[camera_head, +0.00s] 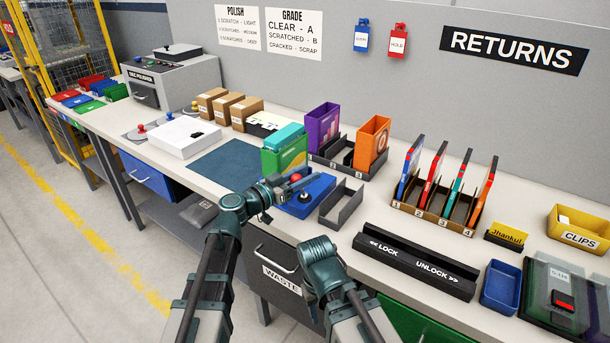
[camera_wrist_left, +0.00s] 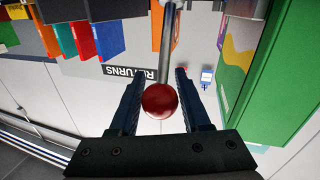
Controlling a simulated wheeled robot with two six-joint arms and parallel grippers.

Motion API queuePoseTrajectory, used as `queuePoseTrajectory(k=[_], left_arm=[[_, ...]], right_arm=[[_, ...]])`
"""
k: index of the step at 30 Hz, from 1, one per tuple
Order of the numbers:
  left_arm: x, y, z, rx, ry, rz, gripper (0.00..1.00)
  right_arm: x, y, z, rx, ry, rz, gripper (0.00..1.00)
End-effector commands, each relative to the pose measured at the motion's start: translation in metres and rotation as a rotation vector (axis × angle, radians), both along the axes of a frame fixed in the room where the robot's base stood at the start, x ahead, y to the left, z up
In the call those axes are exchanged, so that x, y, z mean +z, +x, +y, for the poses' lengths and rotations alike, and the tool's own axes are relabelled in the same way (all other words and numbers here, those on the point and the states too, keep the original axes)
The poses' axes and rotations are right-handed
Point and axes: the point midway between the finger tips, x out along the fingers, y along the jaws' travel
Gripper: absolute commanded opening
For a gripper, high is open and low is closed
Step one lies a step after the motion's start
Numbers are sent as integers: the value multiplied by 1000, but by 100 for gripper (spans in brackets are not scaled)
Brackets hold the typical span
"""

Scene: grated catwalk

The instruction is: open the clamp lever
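The clamp lever is a metal rod (camera_wrist_left: 169,45) with a red ball knob (camera_wrist_left: 160,100) at its end. In the head view the red knob (camera_head: 295,177) shows small at my left gripper (camera_head: 293,184), above a blue base (camera_head: 321,186) on the bench. In the left wrist view my left gripper (camera_wrist_left: 158,98) is open, with one dark finger on each side of the knob. Gaps show between the knob and both fingers. The foot of the lever is out of the wrist view. My right arm is bent low at the bench front; its gripper fingers do not show.
A black LOCK/UNLOCK bar (camera_head: 414,264) lies further right. A blue-grey mat (camera_head: 228,165) is clear to the left.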

Motion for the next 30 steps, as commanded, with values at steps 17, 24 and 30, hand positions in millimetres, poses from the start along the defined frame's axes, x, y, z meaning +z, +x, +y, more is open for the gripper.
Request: queuePoseTrajectory(k=[17, 24, 30], left_arm=[[4, 3, -2, -2, 20, 25, 0], [10, 14, -10, -4, 104, 139, 0], [8, 27, -19, -3, 209, 284, 0]], right_arm=[[11, 0, 0, 0, 0, 0, 50], [47, 0, 0, -1, 0, 0, 50], [81, 0, 0, -1, 0, 0, 50]])
